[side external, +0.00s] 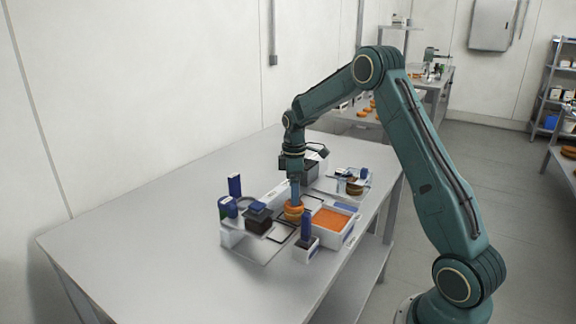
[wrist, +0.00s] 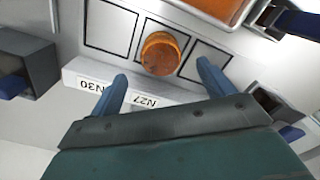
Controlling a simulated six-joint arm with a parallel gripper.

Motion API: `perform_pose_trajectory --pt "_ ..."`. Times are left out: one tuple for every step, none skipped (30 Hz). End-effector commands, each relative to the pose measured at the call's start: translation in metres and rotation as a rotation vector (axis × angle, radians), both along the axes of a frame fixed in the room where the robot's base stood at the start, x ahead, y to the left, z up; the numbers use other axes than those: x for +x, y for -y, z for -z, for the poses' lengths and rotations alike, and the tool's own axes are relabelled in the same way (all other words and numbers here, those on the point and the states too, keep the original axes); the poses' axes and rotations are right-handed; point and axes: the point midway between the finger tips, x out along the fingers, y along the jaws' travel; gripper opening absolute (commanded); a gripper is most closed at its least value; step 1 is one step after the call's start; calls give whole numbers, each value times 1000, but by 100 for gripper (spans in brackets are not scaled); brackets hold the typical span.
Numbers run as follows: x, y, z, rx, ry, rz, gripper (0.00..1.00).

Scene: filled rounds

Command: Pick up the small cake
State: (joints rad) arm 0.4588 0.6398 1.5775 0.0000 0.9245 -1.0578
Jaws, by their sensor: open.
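The small cake (wrist: 161,54) is a round orange-brown piece lying in the middle one of the dark-outlined squares in the wrist view. In the side view the cake (side external: 293,211) shows just below my gripper (side external: 295,200). In the wrist view my gripper (wrist: 165,78) has its two blue fingers spread apart, one to the left and one to the right of the cake. Nothing is between the fingertips but open space and the near side of the cake. I cannot tell whether either finger touches it.
A white tray of orange filling (side external: 333,220) stands right of the cake. A dark box with a blue top (side external: 258,218) and a blue upright piece (side external: 235,186) stand to the left. Another blue-topped holder (side external: 306,236) is close in front. The table's left part (side external: 130,235) is clear.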

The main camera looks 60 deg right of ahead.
Motion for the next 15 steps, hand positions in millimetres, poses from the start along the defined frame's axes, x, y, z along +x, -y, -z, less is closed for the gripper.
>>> perform_pose_trajectory --pt "0 0 6 1 -2 0 81" --pt "0 0 9 0 -1 0 81" --pt "0 0 12 1 -2 0 81" --pt "-1 0 13 1 -2 0 81" --pt "-1 0 15 1 -2 0 81" --pt "-1 0 16 0 -1 0 81" --pt "0 0 16 1 -1 0 81" --pt "0 0 16 0 0 0 81" --pt "0 0 16 0 0 0 81" --pt "0 0 16 0 0 0 81" --pt "0 0 16 0 0 0 81" --pt "0 0 17 0 0 0 81" --pt "0 0 17 0 0 0 81" --pt "-1 0 18 0 0 0 81" --pt "-1 0 20 0 0 0 81"
